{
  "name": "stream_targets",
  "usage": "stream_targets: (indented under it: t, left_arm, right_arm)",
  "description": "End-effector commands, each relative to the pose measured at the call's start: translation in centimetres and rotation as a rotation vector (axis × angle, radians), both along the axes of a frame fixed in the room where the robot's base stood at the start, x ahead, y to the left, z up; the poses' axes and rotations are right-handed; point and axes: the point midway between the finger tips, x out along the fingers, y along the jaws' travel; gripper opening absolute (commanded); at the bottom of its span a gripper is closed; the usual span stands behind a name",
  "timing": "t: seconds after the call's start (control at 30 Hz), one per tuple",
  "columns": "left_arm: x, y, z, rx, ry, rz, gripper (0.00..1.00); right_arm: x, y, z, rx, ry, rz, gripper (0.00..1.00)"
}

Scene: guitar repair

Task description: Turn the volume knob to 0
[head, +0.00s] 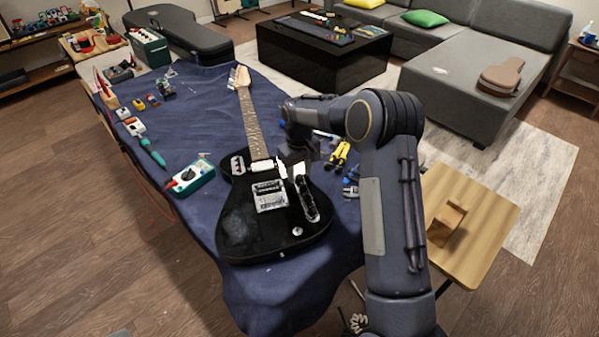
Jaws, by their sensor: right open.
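A black electric guitar (262,222) lies face up on the blue cloth, its neck pointing to the back. Its dark control plate (308,203) sits on the right part of the body, beside the metal bridge (270,196). The volume knob is too small to make out clearly on this plate, and I cannot read its setting. My right gripper (292,166) is open, over the guitar body just beyond the far end of the control plate. I cannot tell whether it touches anything. My left gripper is not in view.
A green multimeter (191,178) lies left of the guitar on the blue cloth (195,118). Yellow-handled pliers (340,154) lie right of it, close to my right arm. Several small tools line the left edge. A wooden stool (470,222) stands at right.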

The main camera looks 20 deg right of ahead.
Motion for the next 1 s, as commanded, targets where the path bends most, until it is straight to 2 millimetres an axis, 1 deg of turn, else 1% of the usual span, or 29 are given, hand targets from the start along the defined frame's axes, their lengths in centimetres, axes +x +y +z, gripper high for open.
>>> stream_targets:
  t: [0.13, 0.37, 0.7, 0.8, 1.0]
  left_arm:
    - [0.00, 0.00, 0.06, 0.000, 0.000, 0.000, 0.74]
    - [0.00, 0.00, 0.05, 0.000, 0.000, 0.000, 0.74]
    - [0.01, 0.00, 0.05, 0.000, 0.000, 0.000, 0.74]
    - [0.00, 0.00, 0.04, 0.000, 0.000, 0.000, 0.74]
    - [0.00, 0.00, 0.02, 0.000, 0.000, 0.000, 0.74]
  right_arm:
    - [-0.02, 0.01, -0.84, 0.000, 0.000, 0.000, 0.43]
    - [-0.01, -0.01, -0.91, 0.000, 0.000, 0.000, 0.43]
    - [0.00, -0.01, -0.87, 0.000, -0.001, 0.000, 0.00]
    - [0.00, -0.02, -0.86, 0.001, -0.001, 0.015, 0.00]
    - [0.00, -0.02, -0.85, 0.001, -0.001, 0.135, 0.00]
